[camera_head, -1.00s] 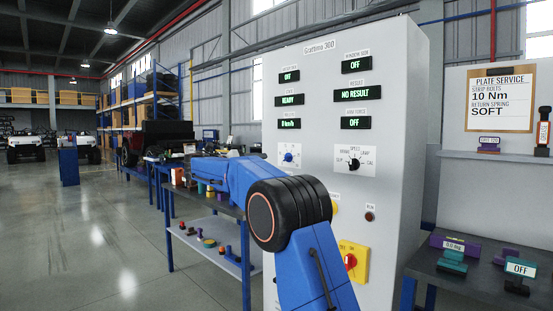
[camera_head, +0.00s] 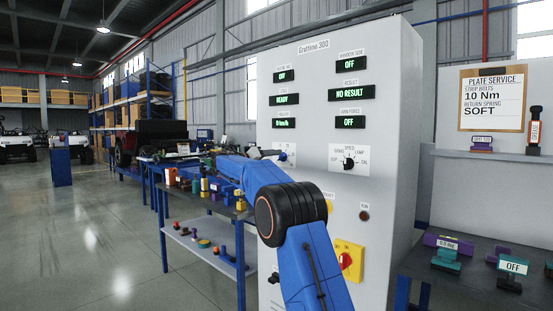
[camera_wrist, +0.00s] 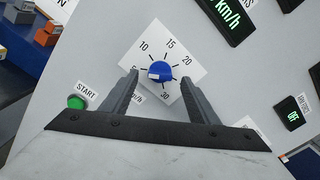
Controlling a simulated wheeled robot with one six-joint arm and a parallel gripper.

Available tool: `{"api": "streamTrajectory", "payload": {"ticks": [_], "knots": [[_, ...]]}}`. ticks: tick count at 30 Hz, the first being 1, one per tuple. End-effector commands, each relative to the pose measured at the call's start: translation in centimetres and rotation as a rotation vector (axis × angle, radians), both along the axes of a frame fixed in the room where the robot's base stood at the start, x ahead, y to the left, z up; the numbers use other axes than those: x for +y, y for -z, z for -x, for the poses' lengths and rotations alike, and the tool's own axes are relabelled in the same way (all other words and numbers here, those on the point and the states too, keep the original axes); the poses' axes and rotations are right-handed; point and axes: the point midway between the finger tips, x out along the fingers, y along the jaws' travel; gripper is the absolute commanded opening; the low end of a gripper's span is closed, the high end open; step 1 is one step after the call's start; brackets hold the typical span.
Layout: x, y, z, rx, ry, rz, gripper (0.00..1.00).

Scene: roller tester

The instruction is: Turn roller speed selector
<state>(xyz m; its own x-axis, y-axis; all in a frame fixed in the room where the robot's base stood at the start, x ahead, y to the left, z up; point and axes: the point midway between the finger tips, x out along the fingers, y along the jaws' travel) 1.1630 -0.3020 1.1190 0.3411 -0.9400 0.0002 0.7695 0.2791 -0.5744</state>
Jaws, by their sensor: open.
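The roller speed selector is a blue knob (camera_wrist: 160,71) on a white dial plate (camera_wrist: 178,46) with printed numbers such as 10, 15, 20 and 30. Its white mark faces the lower left in the wrist view. My gripper (camera_wrist: 159,77) is open, with one finger on each side of the knob; I cannot tell whether they touch it. In the head view, the knob (camera_head: 291,149) shows only in part behind my gripper (camera_head: 268,153). The lower left display (camera_head: 285,123) seems to read 10 km/h.
A green START button (camera_wrist: 77,102) sits beside my left finger. A black mode knob (camera_head: 349,164) and a yellow-red switch (camera_head: 347,260) are on the same grey cabinet (camera_head: 390,120). A cluttered bench (camera_head: 215,205) stands left of the cabinet.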

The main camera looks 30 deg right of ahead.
Motion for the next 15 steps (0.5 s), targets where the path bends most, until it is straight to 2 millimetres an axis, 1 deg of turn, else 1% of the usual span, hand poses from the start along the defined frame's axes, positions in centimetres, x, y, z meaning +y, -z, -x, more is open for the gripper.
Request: {"api": "streamTrajectory", "payload": {"ticks": [1, 6, 10, 15], "knots": [[-0.9, 0.0, -0.2, 0.0, 0.001, 0.0, 0.55], [-2.7, 0.1, -1.0, -0.001, 0.001, -0.001, 0.55], [-3.5, 0.0, -1.2, -0.001, 0.0, 0.0, 0.55], [-3.7, 0.0, -1.3, -0.001, 0.0, 0.0, 0.55]]}}
